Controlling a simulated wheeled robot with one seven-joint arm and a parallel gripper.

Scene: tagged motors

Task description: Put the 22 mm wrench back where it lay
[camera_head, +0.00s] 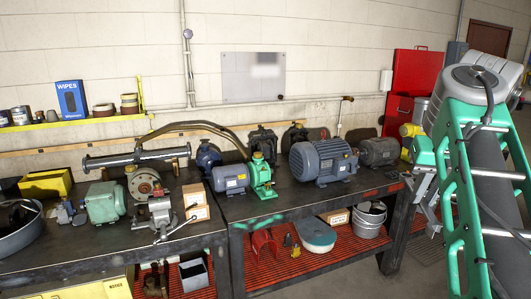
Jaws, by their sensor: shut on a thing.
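I cannot make out the 22 mm wrench in the head view. My gripper is not in view, so what it holds is not seen. Two dark workbenches carry motors and pumps: the left bench (130,245) and the right bench (285,203). On the right bench stand a large blue-grey motor (322,162), a smaller blue motor (230,179), a green pump (262,175) and a dark grey motor (379,152). On the left bench stand a pale green motor (104,202) and a grey vise-like device (160,216). No tag on the motors is readable.
A long metal cylinder (135,157) and a cardboard box (195,200) are on the left bench. A yellow shelf (72,124) hangs at left. Below the right bench are a bucket (369,219) and a teal round thing (315,235). A red cabinet (415,75) stands behind.

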